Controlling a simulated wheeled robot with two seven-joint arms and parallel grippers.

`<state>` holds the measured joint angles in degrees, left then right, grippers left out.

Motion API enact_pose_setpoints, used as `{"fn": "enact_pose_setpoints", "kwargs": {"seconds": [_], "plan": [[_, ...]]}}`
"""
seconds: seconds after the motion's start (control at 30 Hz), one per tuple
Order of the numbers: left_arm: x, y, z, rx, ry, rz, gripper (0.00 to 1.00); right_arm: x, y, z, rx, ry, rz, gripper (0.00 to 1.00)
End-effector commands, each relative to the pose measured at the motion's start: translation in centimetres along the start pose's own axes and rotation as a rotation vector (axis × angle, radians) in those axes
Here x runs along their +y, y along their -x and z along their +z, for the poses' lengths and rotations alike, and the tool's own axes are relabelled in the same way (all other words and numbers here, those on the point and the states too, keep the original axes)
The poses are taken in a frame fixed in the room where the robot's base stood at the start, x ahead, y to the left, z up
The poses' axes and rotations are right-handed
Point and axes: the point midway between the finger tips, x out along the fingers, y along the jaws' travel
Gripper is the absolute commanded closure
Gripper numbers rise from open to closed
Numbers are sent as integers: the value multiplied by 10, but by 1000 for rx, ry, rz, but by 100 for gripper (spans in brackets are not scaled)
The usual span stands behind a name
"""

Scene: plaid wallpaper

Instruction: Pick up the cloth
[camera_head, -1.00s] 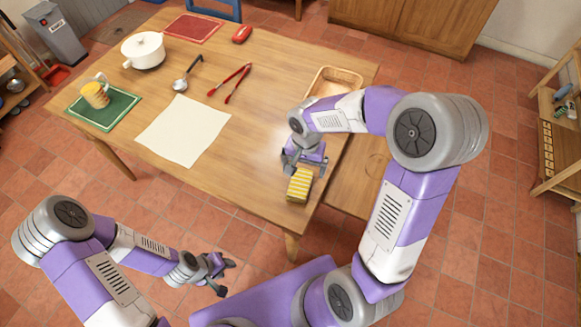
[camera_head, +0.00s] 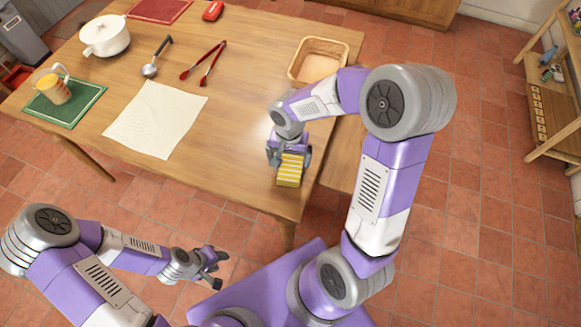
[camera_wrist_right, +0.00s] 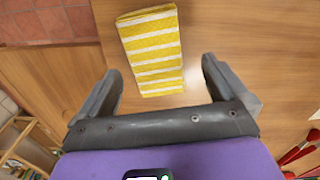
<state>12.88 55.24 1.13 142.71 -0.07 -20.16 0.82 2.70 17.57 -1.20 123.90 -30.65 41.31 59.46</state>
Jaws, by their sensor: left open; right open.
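The cloth (camera_head: 290,172), a folded yellow one with white stripes, lies on the wooden table near its front right corner. My right gripper (camera_head: 290,157) is open and low over the far end of the cloth. In the right wrist view the cloth (camera_wrist_right: 152,48) lies ahead of and partly between the spread fingers of the right gripper (camera_wrist_right: 160,70), with nothing gripped. My left gripper (camera_head: 217,269) is open and empty, in front of the table and away from the cloth.
The table around the cloth is clear.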

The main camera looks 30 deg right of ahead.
Motion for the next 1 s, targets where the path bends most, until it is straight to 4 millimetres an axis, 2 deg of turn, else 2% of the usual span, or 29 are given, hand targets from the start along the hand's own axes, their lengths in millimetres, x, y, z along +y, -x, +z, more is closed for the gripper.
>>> {"fn": "enact_pose_setpoints", "kwargs": {"seconds": [0.03, 0.2, 0.47, 0.57, 0.87, 1.0], "plan": [[-2, -6, 0, 0, 0, 0, 57, 2, -11, 1, -3, -1, 2, 0], [-6, -16, -1, 0, 0, 0, 57, 5, -37, 2, -4, 1, 2, 0], [-6, -16, -1, 0, 0, 0, 57, 4, -40, 1, -1, 0, 0, 0], [-6, -16, -1, 0, 0, 0, 57, 4, -40, 1, -1, 0, 0, 12], [-6, -16, -1, 0, 0, 0, 57, 4, -40, 1, -1, 0, 0, 58], [-6, -16, -1, 0, 0, 0, 57, 5, -41, 1, -2, 0, 0, 60]]}}
